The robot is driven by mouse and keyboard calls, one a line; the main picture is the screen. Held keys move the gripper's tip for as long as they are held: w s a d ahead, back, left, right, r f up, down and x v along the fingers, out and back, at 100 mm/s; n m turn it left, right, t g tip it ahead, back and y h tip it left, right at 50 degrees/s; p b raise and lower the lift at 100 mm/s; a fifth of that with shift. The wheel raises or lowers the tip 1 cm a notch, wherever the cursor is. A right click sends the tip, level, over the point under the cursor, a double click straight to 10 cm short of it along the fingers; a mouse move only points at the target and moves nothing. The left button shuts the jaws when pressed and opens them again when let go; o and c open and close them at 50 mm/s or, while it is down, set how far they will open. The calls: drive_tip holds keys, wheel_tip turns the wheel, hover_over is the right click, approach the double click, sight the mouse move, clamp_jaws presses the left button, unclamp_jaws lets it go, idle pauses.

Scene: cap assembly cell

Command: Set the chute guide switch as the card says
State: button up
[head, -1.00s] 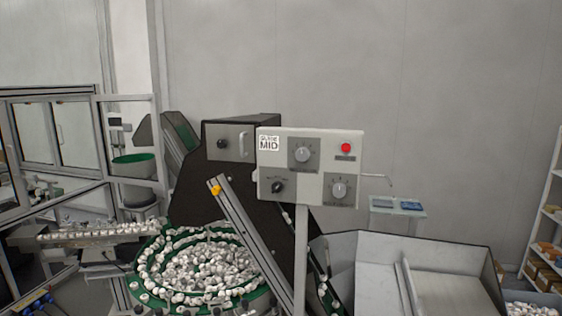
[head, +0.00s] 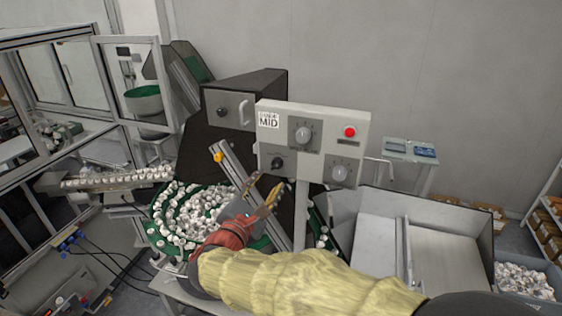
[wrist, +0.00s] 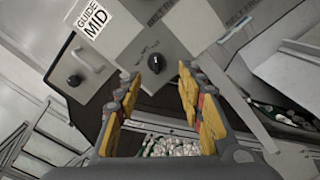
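The control panel (head: 350,117) stands on a post and carries a white card (head: 269,120) reading "GUIDE MID". The black selector knob (head: 278,163) is at the panel's lower left, below the card. In the wrist view the card (wrist: 92,17) is at upper left and the black knob (wrist: 156,63) is near the middle, with a small scale above it. Its exact setting is too small to read. My gripper (head: 266,192) is just below and left of the knob in the head view. In the wrist view its yellow fingers (wrist: 158,88) are spread open and empty, with the knob beyond and between their tips.
The panel also has two grey dials, an upper one (head: 303,134) and a lower one (head: 341,173), and a red button (head: 350,132). A green bowl of white caps (head: 180,215) lies below left. A slanted metal rail (head: 228,165) runs close to my gripper. A metal hopper (head: 445,250) is right.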

sight(277, 165)
drive_tip(key=x, duration=0.2)
drive_tip(key=p+x, duration=0.1)
drive_tip(key=x, duration=0.2)
drive_tip(key=r+p+x, duration=0.1)
drive_tip(key=x, duration=0.1)
drive_tip(key=shift+w, duration=0.35)
drive_tip(key=shift+c, duration=0.9)
drive_tip(key=c, duration=0.8)
clamp_jaws()
